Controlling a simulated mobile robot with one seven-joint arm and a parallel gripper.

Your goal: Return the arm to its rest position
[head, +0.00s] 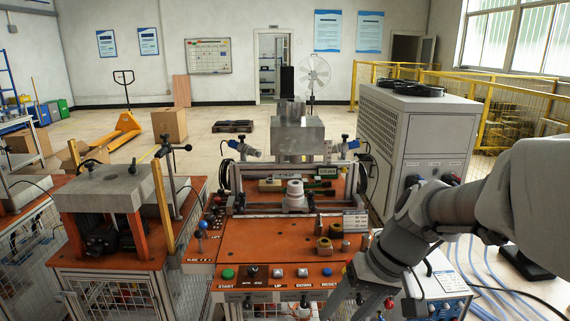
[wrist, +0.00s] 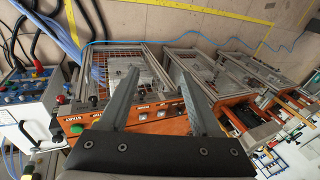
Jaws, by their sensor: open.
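My arm (head: 440,205) reaches in from the right side of the head view and bends down at the front right of the orange workbench (head: 260,243). My gripper shows in the wrist view (wrist: 158,72), with its two grey fingers well apart and nothing between them. In the head view the gripper is low at the bottom edge, in front of the bench, and its fingertips are hard to make out. In the wrist view the bench's button panel (wrist: 143,113) shows beyond and between the fingers, apart from them.
Brass fittings (head: 324,246) and a white round part (head: 295,188) stand on the bench. A large grey cabinet (head: 432,140) stands behind my arm. A white control box (head: 440,292) with hoses is close below the arm. Another machine (head: 103,190) stands left.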

